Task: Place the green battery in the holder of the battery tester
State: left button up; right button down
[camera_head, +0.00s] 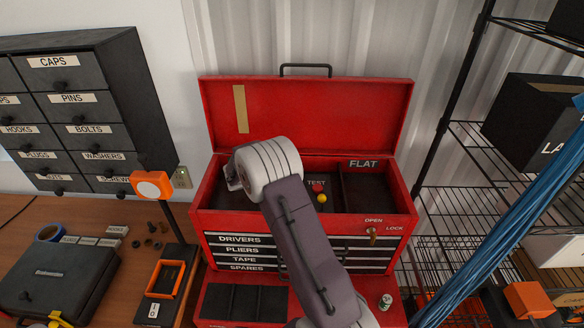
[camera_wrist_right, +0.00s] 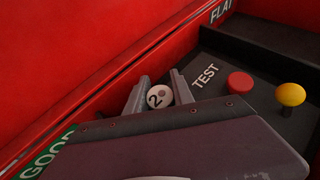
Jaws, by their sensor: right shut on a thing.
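My right arm reaches into the open red toolbox. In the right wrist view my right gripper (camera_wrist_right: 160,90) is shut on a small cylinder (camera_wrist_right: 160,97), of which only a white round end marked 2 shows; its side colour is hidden. The gripper is over a black panel (camera_wrist_right: 232,57) marked TEST, with a red button (camera_wrist_right: 240,83) and a yellow knob (camera_wrist_right: 290,95) to the right. A green GOOD label (camera_wrist_right: 47,153) is at lower left. No holder slot is visible. In the head view a small green-and-white cylinder (camera_head: 385,301) stands on the toolbox's lower front. My left gripper is out of view.
The raised red lid (camera_head: 320,115) stands behind the tray. A black drawer cabinet (camera_head: 85,105), an orange-framed black box (camera_head: 165,285) and a black case (camera_head: 60,280) are at left. Wire shelving (camera_head: 460,200) and blue cables (camera_head: 520,230) are at right.

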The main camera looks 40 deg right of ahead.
jog(key=c, duration=1.5)
grip_release()
jog(key=shift+s+f, duration=0.1)
jog(key=shift+f, duration=0.05)
jog(key=o, duration=0.4)
jog(key=shift+r, duration=0.35)
jog(key=b+v, duration=0.3)
jog(key=v, duration=0.9)
jog(key=shift+f+b, duration=0.2)
jog(key=shift+b, duration=0.1)
